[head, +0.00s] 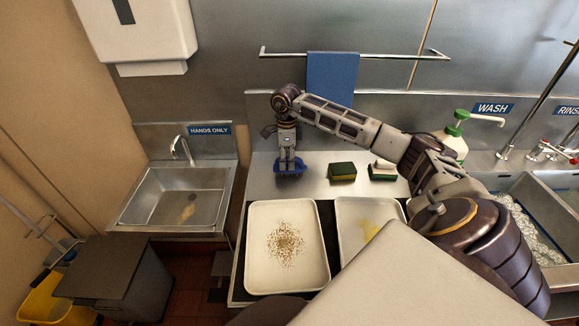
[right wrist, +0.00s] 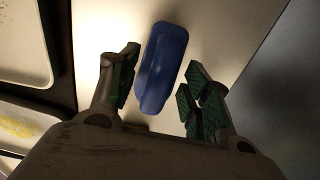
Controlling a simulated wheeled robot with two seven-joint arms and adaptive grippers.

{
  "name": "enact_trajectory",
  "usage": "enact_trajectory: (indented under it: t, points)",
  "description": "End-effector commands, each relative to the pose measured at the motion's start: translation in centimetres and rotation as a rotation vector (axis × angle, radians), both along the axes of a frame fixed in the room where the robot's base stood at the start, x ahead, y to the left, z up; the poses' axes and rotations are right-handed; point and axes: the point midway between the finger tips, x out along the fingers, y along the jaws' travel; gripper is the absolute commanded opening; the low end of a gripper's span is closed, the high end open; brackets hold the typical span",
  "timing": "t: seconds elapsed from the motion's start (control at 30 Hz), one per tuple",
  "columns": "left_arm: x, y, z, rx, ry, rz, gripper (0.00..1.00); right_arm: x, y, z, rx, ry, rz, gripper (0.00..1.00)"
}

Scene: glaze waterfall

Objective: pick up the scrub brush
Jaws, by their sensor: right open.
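The scrub brush (head: 291,168) is blue and lies on the steel counter near the back, left of the sponges. In the right wrist view the brush (right wrist: 161,68) shows as a long blue body between and just beyond the fingertips, slightly tilted. My right gripper (head: 287,160) points down over the brush in the head view. In the right wrist view my right gripper (right wrist: 160,80) is open, with one finger on each side of the brush and a gap to the right finger. Whether the left finger touches it is unclear. My left gripper is not in view.
A green-and-yellow sponge (head: 342,172) and a second sponge (head: 382,172) lie right of the brush. Two white trays (head: 256,270) (head: 347,245) with crumbs sit in front. A soap bottle (head: 454,143) stands at the back right. A blue cloth (head: 331,78) hangs on the rail behind.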

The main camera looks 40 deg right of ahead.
Motion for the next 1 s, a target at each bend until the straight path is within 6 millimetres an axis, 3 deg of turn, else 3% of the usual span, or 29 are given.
enact_trajectory:
  t: [0.57,0.93,1.0]
  points:
    - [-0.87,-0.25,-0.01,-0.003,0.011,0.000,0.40,-0.01,-0.03,-0.60,-0.001,0.000,0.000,0.48]
    - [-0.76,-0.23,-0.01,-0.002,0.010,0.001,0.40,-0.01,-0.04,-0.59,-0.001,0.000,0.000,0.03]
    - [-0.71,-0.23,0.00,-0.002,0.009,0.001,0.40,-0.01,-0.04,-0.59,-0.001,-0.001,0.000,0.00]
